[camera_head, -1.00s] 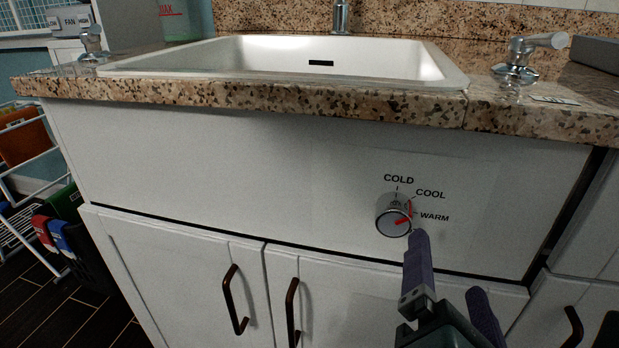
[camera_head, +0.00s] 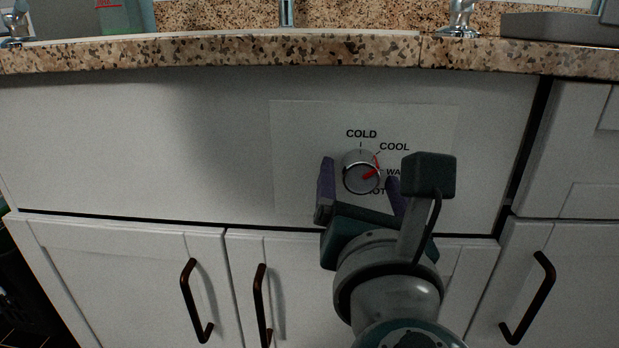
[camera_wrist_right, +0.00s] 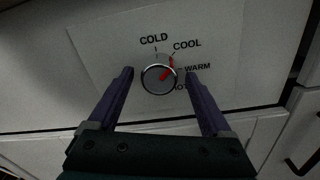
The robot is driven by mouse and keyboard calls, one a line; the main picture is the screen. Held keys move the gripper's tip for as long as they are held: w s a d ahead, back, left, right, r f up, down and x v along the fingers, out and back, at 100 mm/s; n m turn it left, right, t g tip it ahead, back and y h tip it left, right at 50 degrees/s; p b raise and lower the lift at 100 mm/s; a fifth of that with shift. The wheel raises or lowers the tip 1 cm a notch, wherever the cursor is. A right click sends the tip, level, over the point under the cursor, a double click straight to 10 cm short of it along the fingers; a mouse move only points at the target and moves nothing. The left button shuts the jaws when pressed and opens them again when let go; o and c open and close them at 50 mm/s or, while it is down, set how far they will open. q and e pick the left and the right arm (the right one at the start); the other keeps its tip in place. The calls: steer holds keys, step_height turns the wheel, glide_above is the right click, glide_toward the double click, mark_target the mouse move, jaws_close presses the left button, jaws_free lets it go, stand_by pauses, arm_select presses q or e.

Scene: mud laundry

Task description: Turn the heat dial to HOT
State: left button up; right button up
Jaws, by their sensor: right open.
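The heat dial (camera_head: 361,172) is a round silver knob with a red pointer on the white panel below the counter. Its pointer is turned up and right, roughly toward WARM. COLD and COOL are readable above it; my gripper partly covers WARM and the HOT label (camera_head: 378,191) below it. My right gripper (camera_head: 359,171) is open, with one purple finger on each side of the dial. In the right wrist view the dial (camera_wrist_right: 158,79) appears between the spread fingers, with gaps on both sides. I cannot tell whether the fingertips reach the knob's depth. My left gripper is not in view.
The granite counter edge (camera_head: 220,52) juts out above the panel. Cabinet doors with dark handles (camera_head: 196,300) lie below, with another handle (camera_head: 529,297) at the right. The panel left of the dial is bare.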

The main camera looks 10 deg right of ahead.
jaws_close()
stand_by(0.8)
